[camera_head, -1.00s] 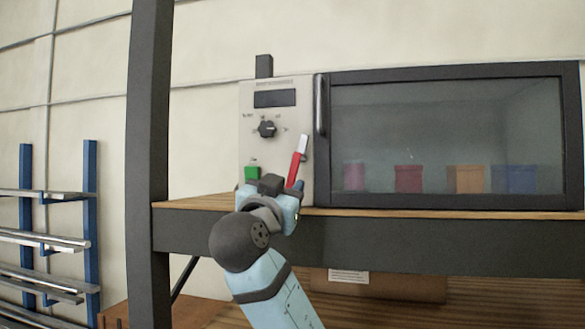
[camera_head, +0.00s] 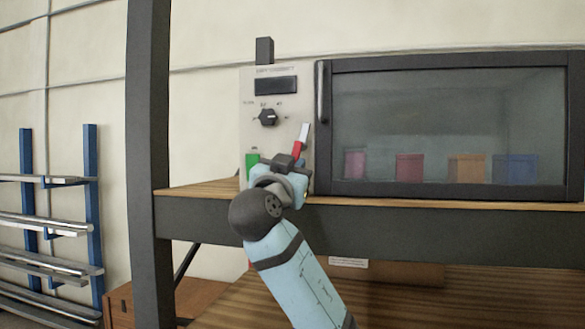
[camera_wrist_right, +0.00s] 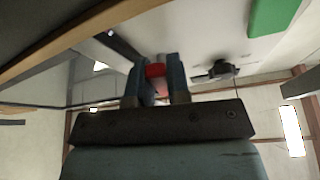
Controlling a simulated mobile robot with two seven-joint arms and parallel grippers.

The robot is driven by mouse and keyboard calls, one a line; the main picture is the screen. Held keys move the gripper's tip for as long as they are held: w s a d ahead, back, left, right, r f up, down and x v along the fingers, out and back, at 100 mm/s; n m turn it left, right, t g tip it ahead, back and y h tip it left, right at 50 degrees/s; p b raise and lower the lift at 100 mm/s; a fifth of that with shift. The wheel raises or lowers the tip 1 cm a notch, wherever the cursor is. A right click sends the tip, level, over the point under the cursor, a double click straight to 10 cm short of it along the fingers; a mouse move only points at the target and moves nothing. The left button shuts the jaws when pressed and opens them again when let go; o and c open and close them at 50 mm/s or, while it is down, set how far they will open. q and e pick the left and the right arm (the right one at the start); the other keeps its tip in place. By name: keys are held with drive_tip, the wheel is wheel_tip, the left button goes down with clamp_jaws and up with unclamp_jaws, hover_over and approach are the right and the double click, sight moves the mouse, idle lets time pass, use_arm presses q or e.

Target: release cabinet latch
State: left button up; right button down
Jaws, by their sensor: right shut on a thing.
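The dry cabinet has a pale control panel (camera_head: 255,135) on its left and a dark-framed glass door (camera_head: 420,120), which is closed. A red latch lever with a white tip (camera_head: 300,141) stands tilted on the panel beside the door's edge. My right gripper (camera_head: 285,164) is in front of the panel at the lever's lower part. In the right wrist view, the right gripper (camera_wrist_right: 158,75) has its two blue fingers on either side of the red lever (camera_wrist_right: 155,71), closed on it. The lever's base is hidden by my gripper. My left gripper is out of view.
A black knob (camera_head: 268,117), a dark display (camera_head: 276,86) and a green button (camera_head: 252,160) are on the panel. Several coloured boxes (camera_head: 410,167) sit behind the glass. A dark post (camera_head: 148,150) rises left of the cabinet; the wooden shelf edge (camera_head: 440,202) runs below it.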

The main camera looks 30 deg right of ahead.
drive_tip(key=shift+s+d+f+n+t+y+b, duration=0.15)
drive_tip(key=shift+n+b, duration=0.1)
drive_tip(key=shift+n, duration=0.15)
drive_tip(key=shift+s+f+n+t+y+b, duration=0.15)
drive_tip(key=shift+n+b, duration=0.1)
drive_tip(key=shift+n, duration=0.15)
drive_tip(key=shift+d+r+n+t, duration=0.15)
drive_tip(key=shift+n+t, duration=0.15)
drive_tip(key=shift+n, duration=0.3)
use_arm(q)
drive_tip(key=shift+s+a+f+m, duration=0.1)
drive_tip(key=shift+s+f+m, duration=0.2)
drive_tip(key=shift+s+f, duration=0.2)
use_arm(e)
drive_tip(key=shift+s+r+n+t+y, duration=0.1)
drive_tip(key=shift+n+t+y, duration=0.3)
drive_tip(key=shift+n, duration=0.4)
